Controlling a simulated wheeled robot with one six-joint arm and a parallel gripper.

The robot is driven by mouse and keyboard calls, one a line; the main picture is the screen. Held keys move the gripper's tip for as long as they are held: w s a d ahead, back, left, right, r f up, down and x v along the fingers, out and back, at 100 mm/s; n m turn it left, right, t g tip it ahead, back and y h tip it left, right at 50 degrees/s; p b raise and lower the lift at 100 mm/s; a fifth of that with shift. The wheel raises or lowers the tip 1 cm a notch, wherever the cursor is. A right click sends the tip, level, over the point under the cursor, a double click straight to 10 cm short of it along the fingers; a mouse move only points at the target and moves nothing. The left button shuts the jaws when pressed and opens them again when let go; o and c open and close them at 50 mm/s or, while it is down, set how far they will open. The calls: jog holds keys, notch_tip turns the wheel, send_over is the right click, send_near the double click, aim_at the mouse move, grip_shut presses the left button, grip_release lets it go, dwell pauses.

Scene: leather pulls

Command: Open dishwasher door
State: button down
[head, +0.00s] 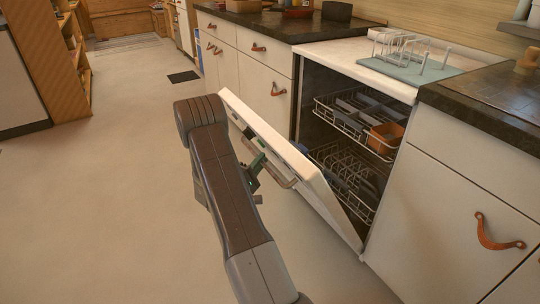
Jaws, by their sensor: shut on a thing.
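The white dishwasher door (307,182) stands partly open, tilted outward to the left from its bottom hinge. A metal bar handle (284,181) runs across its outer face. My gripper (262,172) is at the handle near the door's upper part and is shut on it. My arm hides part of the gripper and the door's far left portion. Inside the dishwasher (345,124), an upper rack (358,126) and a lower rack (345,172) show. An orange container (385,137) sits in the upper rack.
White cabinets with leather pulls flank the dishwasher, one pull (497,232) at the right and another (277,89) at the left. A drying rack (393,44) stands on top. The floor (105,190) at left is clear. A dark mat (184,76) lies farther back.

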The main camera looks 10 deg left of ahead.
jog(key=shift+s+a+f, duration=0.4)
jog(key=shift+a+f, duration=0.1)
jog(key=shift+f, duration=0.1)
jog(key=c, duration=1.4)
grip_release()
jog(key=p+v, duration=0.2)
jog(key=v, duration=1.1)
jog(key=shift+s+a, duration=0.25)
jog(key=shift+s, duration=0.05)
jog(key=shift+w, duration=0.1)
jog(key=b+x, duration=0.2)
jog(key=x, duration=1.2)
